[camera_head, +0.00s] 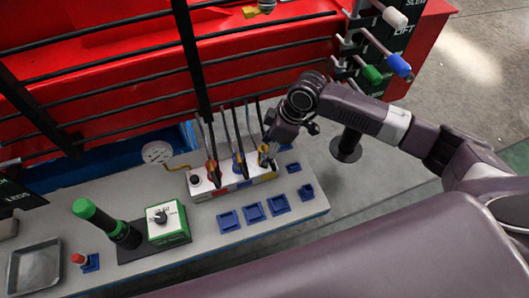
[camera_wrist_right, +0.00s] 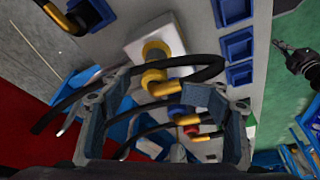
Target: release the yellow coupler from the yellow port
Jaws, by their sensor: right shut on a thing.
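The white port block (camera_head: 205,190) stands on the grey bench with hoses plugged in from above. The yellow port (camera_head: 267,177) is at its right end. My right gripper (camera_head: 268,158) is over that end, at the yellow coupler, and partly hides it. In the right wrist view the yellow coupler (camera_wrist_right: 154,77) shows between the two grey fingers, with a black hose bending away from it. It looks in line with the yellow port, and I cannot see a gap. My right gripper is shut on the coupler. My left gripper is out of view.
Other hoses with orange sleeves (camera_head: 213,172) stand close to the left in the same block. Several blue square holders (camera_head: 254,212) lie in front. A green-handled lever (camera_head: 97,218), a green switch box (camera_head: 168,224) and a grey tray (camera_head: 35,268) are further left.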

